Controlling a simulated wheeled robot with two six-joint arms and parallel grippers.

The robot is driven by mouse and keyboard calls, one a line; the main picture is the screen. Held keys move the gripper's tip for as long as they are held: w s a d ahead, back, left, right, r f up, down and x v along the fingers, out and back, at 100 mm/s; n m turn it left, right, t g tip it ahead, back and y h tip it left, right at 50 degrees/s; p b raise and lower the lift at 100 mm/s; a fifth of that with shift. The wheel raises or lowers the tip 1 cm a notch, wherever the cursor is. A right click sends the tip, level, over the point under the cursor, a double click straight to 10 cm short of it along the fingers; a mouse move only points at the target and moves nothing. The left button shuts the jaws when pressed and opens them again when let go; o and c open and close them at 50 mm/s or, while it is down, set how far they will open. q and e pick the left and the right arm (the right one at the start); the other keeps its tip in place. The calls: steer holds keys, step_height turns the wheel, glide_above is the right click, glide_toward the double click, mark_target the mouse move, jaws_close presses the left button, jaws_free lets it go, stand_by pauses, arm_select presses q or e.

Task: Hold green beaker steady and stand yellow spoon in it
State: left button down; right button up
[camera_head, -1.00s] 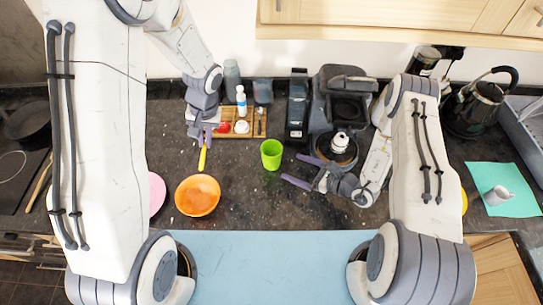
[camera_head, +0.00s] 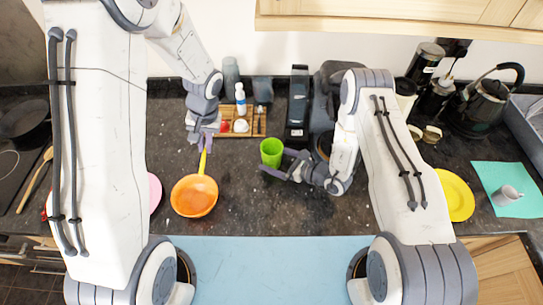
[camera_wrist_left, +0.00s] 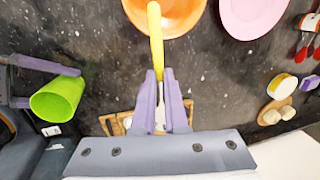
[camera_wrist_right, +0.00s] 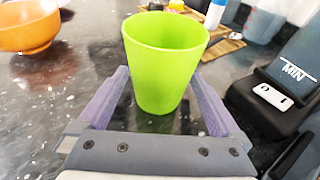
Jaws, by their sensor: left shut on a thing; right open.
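The green beaker (camera_head: 271,152) stands upright on the dark counter. My right gripper (camera_head: 276,162) is open, with its fingers on either side of the beaker's lower part; the right wrist view shows the beaker (camera_wrist_right: 165,65) between the spread fingers (camera_wrist_right: 160,105). I cannot tell whether they touch it. The yellow spoon (camera_wrist_left: 156,35) is held in my left gripper (camera_wrist_left: 162,85), which is shut on it. In the head view the left gripper (camera_head: 206,140) is left of the beaker, with the spoon (camera_head: 202,162) pointing down toward the orange bowl.
The orange bowl (camera_head: 194,196) lies front left of the beaker, beside a pink plate (camera_head: 154,192). A wooden tray (camera_head: 259,128) with small items stands behind. A coffee machine (camera_head: 330,90) is behind my right arm. A yellow plate (camera_head: 457,195) lies at right.

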steer(key=c, duration=0.8)
steer(key=shift+c, duration=0.2)
